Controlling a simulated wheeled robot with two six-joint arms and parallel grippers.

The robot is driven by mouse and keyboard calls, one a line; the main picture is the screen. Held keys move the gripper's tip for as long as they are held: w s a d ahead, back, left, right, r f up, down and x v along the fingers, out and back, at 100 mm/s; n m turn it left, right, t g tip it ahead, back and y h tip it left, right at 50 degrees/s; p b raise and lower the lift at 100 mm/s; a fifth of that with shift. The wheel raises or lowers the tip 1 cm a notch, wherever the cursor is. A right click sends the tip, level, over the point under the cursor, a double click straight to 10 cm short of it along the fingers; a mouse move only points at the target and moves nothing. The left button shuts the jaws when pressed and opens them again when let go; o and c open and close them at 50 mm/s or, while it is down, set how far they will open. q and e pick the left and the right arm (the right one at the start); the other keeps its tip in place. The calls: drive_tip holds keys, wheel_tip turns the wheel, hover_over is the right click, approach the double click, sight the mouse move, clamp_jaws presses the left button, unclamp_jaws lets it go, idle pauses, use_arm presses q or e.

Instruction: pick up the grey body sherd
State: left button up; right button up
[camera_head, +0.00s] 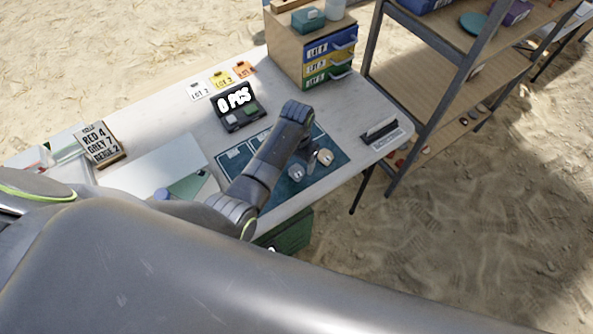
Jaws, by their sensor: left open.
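My left gripper (311,164) is at the end of the dark arm that reaches over the dark blue mat (265,190). It points down at the mat's right part, with its two fingertips apart. Nothing shows clearly between the fingertips. My right gripper is not in view.
A drawer cabinet (290,50) stands at the back. A label holder (380,131) lies near the right edge. A card sign (101,145) is at left. A metal shelf (430,120) stands right of the table.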

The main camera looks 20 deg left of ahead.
sight(296, 171)
use_arm(q)
drive_tip(key=shift+a+f, duration=0.15)
drive_tip(key=shift+f, duration=2.25)
drive_tip(key=c, duration=1)
drive_tip(key=shift+c, duration=0.2)
